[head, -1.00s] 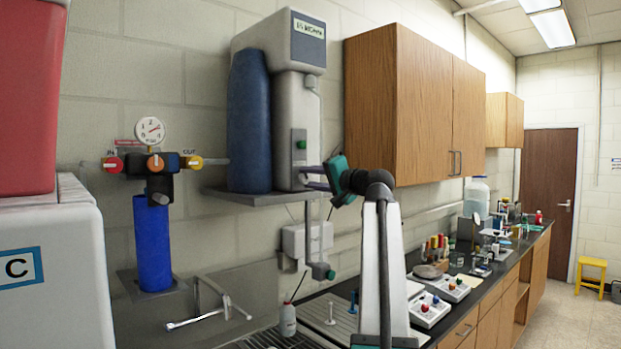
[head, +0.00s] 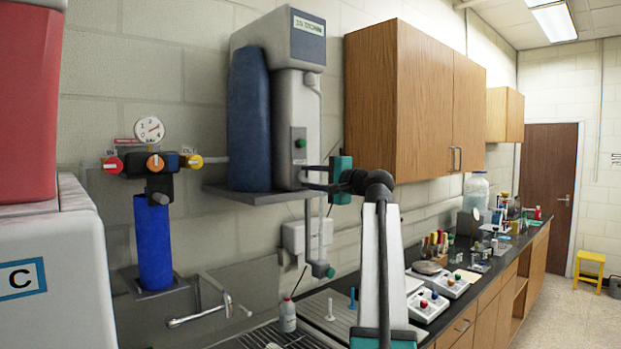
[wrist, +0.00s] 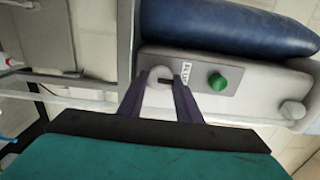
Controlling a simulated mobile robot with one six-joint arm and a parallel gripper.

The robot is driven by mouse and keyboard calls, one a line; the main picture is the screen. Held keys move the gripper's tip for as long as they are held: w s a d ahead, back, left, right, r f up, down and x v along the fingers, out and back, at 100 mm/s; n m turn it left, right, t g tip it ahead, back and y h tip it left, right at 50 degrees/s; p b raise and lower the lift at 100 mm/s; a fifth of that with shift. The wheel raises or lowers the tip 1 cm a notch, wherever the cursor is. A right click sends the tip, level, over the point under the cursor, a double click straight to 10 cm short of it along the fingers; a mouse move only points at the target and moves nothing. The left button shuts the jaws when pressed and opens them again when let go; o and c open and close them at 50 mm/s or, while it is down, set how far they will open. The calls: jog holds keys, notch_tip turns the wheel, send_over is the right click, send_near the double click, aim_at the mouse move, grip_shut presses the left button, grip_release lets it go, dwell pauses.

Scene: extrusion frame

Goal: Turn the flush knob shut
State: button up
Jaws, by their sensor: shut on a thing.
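The flush knob (wrist: 159,74) is a small pale round knob on the front of the grey wall-mounted water unit (head: 299,100). In the wrist view a dark mark on it points right, and a small printed label (wrist: 182,64) sits beside it. My gripper (wrist: 160,82) has its two dark purple fingers on either side of the knob, shut on it. In the head view my gripper (head: 306,177) reaches the lower front of the unit from the right, and its fingers hide the knob. A green button (wrist: 217,82) sits close to the fingers; it also shows above them in the head view (head: 299,144).
A blue cylinder (head: 249,122) stands beside the unit on a grey shelf (head: 257,197). Wooden cabinets (head: 425,100) hang close on the right. A pipe with a small valve (head: 321,269) hangs below. A gauge and blue filter (head: 153,240) are at left.

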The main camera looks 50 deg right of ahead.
jog(key=o, duration=1)
jog(key=shift+s, duration=0.15)
jog(key=shift+s+a+b, duration=0.2)
jog(key=shift+s+b, duration=0.55)
jog(key=shift+s, duration=1.5)
jog(key=shift+s+a+b, duration=0.15)
jog(key=shift+s+b, duration=0.6)
jog(key=shift+s, duration=1.5)
jog(key=shift+s+a+b, duration=0.2)
jog(key=shift+s+b, duration=0.55)
jog(key=shift+s, duration=1.5)
